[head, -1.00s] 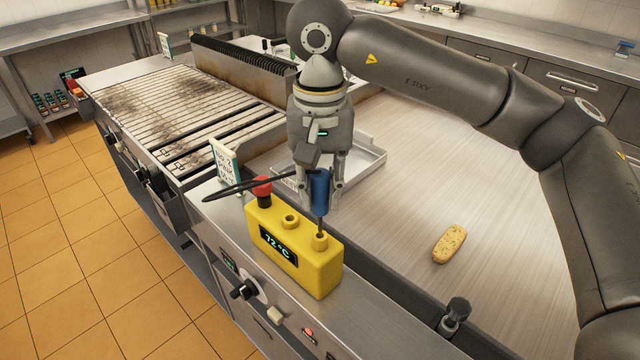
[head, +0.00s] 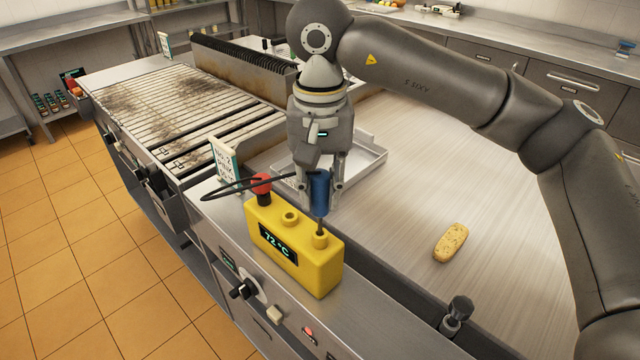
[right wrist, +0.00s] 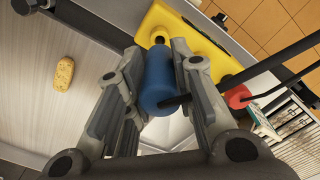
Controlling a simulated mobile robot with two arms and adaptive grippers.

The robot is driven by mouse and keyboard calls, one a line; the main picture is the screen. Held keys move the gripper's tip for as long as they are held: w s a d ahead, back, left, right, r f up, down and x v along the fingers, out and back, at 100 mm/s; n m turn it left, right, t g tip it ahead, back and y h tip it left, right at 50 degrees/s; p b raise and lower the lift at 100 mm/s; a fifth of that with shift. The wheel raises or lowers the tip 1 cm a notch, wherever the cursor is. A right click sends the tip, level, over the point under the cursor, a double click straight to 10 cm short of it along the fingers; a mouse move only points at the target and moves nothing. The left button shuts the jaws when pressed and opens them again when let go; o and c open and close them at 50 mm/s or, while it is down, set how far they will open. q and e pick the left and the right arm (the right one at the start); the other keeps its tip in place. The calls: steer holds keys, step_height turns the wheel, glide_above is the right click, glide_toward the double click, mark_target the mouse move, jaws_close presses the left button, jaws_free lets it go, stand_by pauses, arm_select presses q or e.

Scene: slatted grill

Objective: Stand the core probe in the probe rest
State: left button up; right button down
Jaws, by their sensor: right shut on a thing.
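The core probe (head: 319,190) has a blue handle and a thin dark shaft pointing down. My right gripper (head: 321,196) is shut on the blue handle, which also shows between the fingers in the right wrist view (right wrist: 159,80). The yellow probe rest (head: 318,272) stands on the front ledge, with a display reading 72 °C. The probe is upright over the right-hand socket of the rest, and its shaft meets the socket's top. How deep the tip sits is hidden. A second socket (head: 290,216) is empty. My left gripper is not in view.
A red knob-topped plug (head: 261,184) with a black cable sits at the rest's left end. A small sign (head: 224,160) stands behind it. A metal tray (head: 370,160) lies behind the gripper. A bread-like piece (head: 450,243) lies on the clear steel plate, right.

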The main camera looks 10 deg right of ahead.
mark_target(320, 202)
steer(key=shift+f+b, duration=1.3)
steer(key=shift+f, duration=0.3)
steer(key=c, duration=1.1)
jaws_free()
steer(key=shift+c, duration=0.2)
steer(key=shift+r, duration=0.1)
step_height(320, 202, up, 12)
steer(key=shift+f, duration=0.1)
